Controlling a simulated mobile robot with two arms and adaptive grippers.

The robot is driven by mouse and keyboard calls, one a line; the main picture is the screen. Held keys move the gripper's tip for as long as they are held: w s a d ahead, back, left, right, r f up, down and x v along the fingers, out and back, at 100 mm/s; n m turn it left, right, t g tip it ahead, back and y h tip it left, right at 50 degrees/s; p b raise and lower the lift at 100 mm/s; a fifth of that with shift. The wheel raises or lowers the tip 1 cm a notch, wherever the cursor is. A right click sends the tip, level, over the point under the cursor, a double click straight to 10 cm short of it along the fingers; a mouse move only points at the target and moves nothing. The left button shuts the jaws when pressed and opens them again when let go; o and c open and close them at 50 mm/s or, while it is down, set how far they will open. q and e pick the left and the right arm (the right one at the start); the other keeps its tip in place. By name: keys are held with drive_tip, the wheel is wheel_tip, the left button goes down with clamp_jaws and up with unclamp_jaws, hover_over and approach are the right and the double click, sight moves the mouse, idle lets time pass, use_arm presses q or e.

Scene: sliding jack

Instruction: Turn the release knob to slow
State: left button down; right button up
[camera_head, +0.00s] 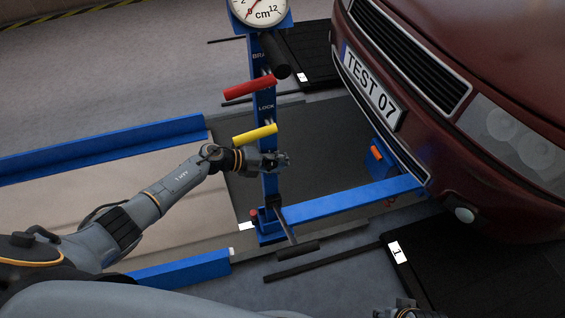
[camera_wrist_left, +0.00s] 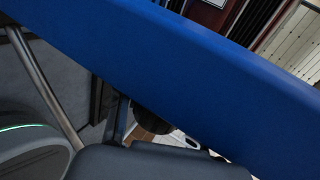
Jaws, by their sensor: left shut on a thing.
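The blue jack post (camera_head: 268,130) stands upright in the head view, with a red lever (camera_head: 250,88) marked BRAKE side and a yellow lever (camera_head: 255,134) below the word LOCK. My left gripper (camera_head: 280,161) is at the post just under the yellow lever, shut on what seems to be the release knob. The knob is hidden behind the fingers in the head view. In the left wrist view, a dark rounded piece (camera_wrist_left: 152,126) shows by the fingers, beside the wide blue post (camera_wrist_left: 190,70). The knob's setting cannot be read. My right gripper (camera_head: 405,312) barely shows at the bottom edge.
A round gauge in cm (camera_head: 262,10) tops the post. A blue arm (camera_head: 345,200) reaches from its foot toward the dark red car (camera_head: 480,60). A black handle (camera_head: 297,248) sticks out low. Blue rails (camera_head: 100,140) border the pit at left.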

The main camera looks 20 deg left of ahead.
use_arm(q)
drive_tip(key=c, duration=1.2)
unclamp_jaws()
drive_tip(key=shift+a, duration=0.2)
drive_tip(key=shift+o, duration=0.2)
drive_tip(key=shift+s, duration=0.1)
drive_tip(key=v, duration=1.2)
